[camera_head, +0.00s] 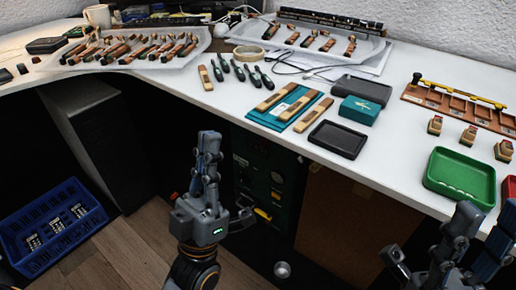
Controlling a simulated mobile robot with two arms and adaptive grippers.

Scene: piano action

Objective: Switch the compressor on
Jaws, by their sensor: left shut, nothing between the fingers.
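A dark green machine with a control panel (268,165), which looks like the compressor, stands in shadow under the desk. Round dials or knobs show on its front, and a yellow part (263,214) sits lower down. Its switch is too small and dark to make out. My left gripper (208,139) points upward in front of the machine's left edge, shut and empty, and hides part of that side. My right gripper (486,212) is at the lower right corner, partly cut off, with its fingers apart, away from the machine.
The white desk (400,160) overhangs the machine and carries piano parts, tools, a black tray (338,139) and a green tray (461,178). A blue crate (35,255) stands on the floor at left. A brown panel (345,215) stands right of the machine.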

